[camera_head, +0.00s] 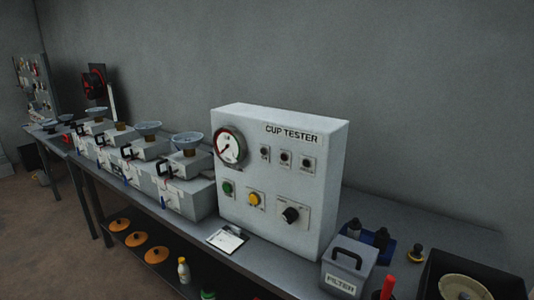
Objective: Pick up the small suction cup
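Several grey dish-shaped cups stand on a row of box-like units on the bench, one of them the nearest cup (187,140). A small black item with a yellowish top (414,253) sits on the bench at the right. A round tan disc (463,288) lies in a black tray at the lower right. I cannot tell which of these is the small suction cup. Neither of my grippers is in view.
A large white box labelled CUP TESTER (270,180) stands on the long grey bench (440,220). A grey box labelled FILTER (345,270), a red-handled item (388,286) and a clipboard (227,238) are near it. Orange discs (135,239) lie on the lower shelf.

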